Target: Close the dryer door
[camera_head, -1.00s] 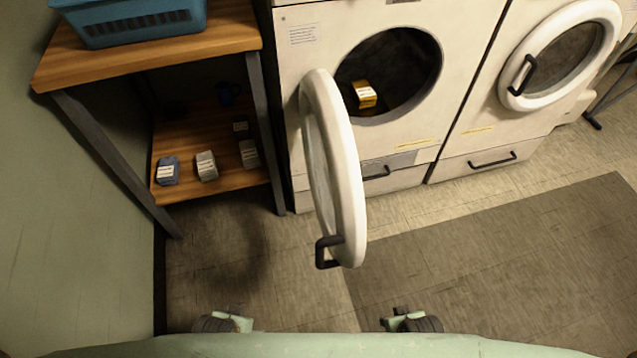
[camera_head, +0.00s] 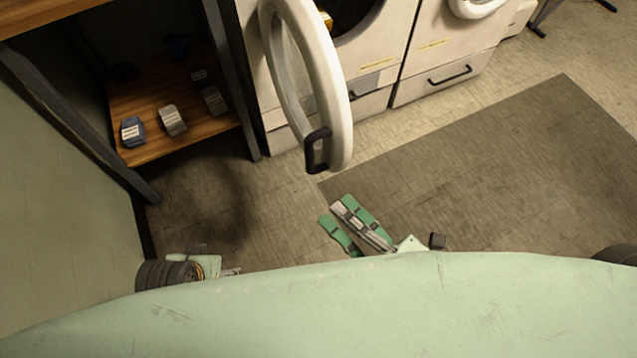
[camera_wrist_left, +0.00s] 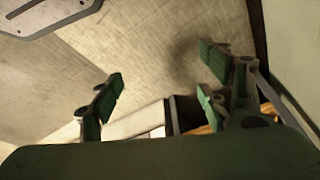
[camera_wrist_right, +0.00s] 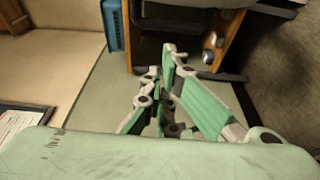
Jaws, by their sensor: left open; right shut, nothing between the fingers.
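The dryer door (camera_head: 335,90) is a thick white ring with a glass middle, swung wide open from the white dryer (camera_head: 372,62). Its black handle (camera_head: 317,150) is at the door's lower free edge. My right gripper (camera_head: 337,212), with green finger pads, is shut and empty, below and slightly right of the handle in the head view, apart from it. It also shows in the right wrist view (camera_wrist_right: 172,75). My left gripper (camera_wrist_left: 163,80) is open and empty in the left wrist view; in the head view only part of its wrist shows at lower left. The dryer opening is partly cut off.
A wooden shelf unit (camera_head: 180,143) with small boxes and metal legs stands left of the dryer, near a green wall (camera_head: 70,190). A second dryer (camera_head: 445,50) stands to the right. A dark mat (camera_head: 480,160) and clear floor lie in front.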

